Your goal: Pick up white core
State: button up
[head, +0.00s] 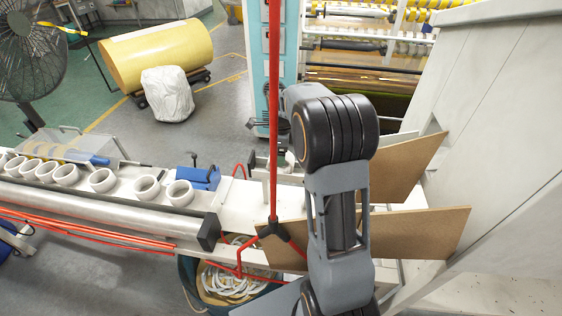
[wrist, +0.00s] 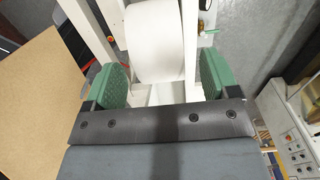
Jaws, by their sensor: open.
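In the wrist view, a smooth white core (wrist: 155,38) lies ahead between the green pads of my gripper (wrist: 162,84). My gripper is open, with a pad on each side of the core and a visible gap at each side. In the head view, several white ring-shaped cores (head: 103,180) stand in a row on the white bench (head: 240,199) at the left. My arm hides my gripper there, and I cannot tell which core is between the pads.
A red pole (head: 273,110) stands left of my arm. Brown boards (head: 425,230) stick out at the right by a grey machine wall (head: 510,130). A metal roller (head: 105,205) runs along the bench's front. A bin (head: 235,283) of white scraps sits below.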

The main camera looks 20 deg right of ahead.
jog(key=shift+f, duration=0.7)
jog(key=c, duration=0.8)
jog(key=shift+r, duration=0.15)
